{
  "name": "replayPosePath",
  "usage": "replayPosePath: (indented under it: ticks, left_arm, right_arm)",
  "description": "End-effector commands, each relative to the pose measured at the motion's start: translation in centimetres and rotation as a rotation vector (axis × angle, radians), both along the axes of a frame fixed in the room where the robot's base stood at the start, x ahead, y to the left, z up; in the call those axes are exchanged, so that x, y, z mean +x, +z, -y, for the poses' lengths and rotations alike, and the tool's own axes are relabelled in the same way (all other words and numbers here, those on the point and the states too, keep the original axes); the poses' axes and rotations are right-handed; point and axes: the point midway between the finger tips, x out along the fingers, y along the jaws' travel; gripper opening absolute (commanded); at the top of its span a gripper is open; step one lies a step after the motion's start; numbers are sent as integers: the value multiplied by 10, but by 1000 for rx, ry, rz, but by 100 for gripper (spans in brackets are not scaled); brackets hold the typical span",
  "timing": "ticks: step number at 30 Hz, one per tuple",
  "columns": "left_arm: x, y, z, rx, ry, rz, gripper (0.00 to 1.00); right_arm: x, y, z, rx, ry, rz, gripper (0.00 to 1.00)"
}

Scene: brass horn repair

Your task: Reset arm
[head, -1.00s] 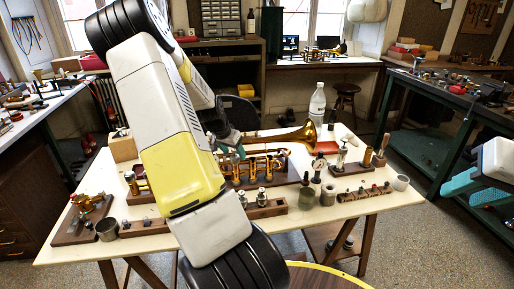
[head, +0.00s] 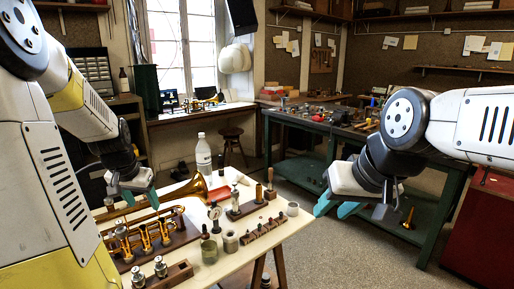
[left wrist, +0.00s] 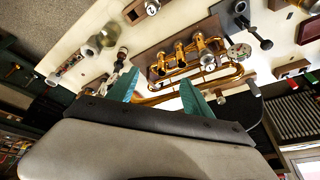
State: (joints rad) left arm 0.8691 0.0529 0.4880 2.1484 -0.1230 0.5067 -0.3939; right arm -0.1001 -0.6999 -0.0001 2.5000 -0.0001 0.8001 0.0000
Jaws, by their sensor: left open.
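My left gripper (head: 138,192) is open and empty, with teal fingers, above the far left part of the cream worktable (head: 268,240). In the left wrist view its two fingers (left wrist: 160,92) stand apart with nothing between them, in front of the brass horn (left wrist: 185,62). The horn (head: 158,231) lies on a wooden block on the table, its bell toward the back. My right gripper (head: 337,208) hangs to the right of the table, over the floor; its teal fingers are apart and hold nothing.
A white bottle (head: 203,157) stands at the table's back. Cups, a dial gauge (head: 214,212) and a wooden rack of small parts (head: 264,237) crowd the table. A green bench (head: 321,135) stands behind my right gripper. A red cabinet (head: 484,225) stands at the right edge.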

Motion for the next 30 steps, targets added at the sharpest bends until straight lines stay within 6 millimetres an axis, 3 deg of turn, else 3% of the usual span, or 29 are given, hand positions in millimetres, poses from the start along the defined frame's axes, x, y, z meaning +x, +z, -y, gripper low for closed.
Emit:
replayPosePath:
  ticks: [1,6,15,21,30]
  left_arm:
    - [-7,17,23,16,-13,6,59]
    - [-43,58,83,16,-12,35,59]
    - [-127,103,164,-107,-17,123,59]
    - [-167,109,191,-212,-35,148,59]
    - [-179,109,197,-246,-38,148,59]
  right_arm:
    - [0,0,0,0,0,0,36]
    - [0,0,0,0,0,0,36]
    - [0,0,0,0,0,0,36]
    - [0,0,0,0,0,0,36]
    - [0,0,0,0,0,0,36]
